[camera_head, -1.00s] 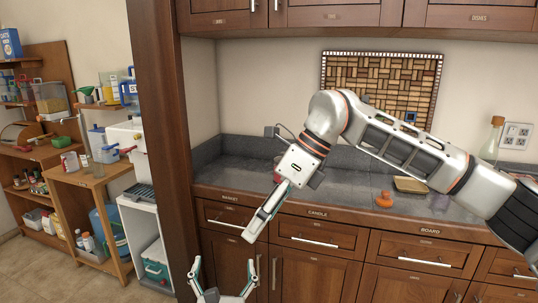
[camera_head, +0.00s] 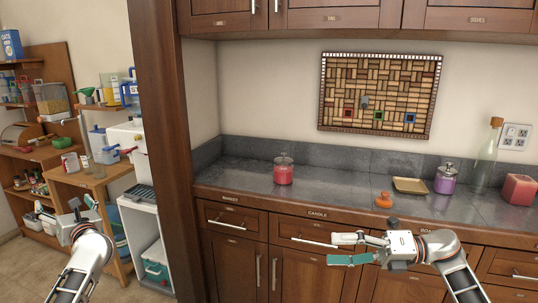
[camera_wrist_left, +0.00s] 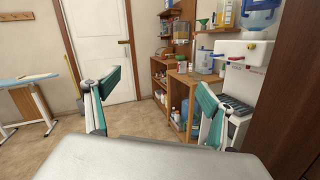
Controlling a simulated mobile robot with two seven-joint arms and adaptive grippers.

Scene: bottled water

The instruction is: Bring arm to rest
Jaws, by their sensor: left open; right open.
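My left gripper (camera_head: 82,212) is at the lower left in the head view, raised in front of the shelves and holding nothing. In the left wrist view its two teal-padded fingers (camera_wrist_left: 157,92) stand wide apart with nothing between them. My right gripper (camera_head: 334,249) is in front of the drawers below the counter, pointing left. Its fingers are apart and empty, and its arm comes in from the lower right.
Wooden shelves (camera_head: 62,150) stand left. Open floor (camera_wrist_left: 65,148) shows in the wrist view.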

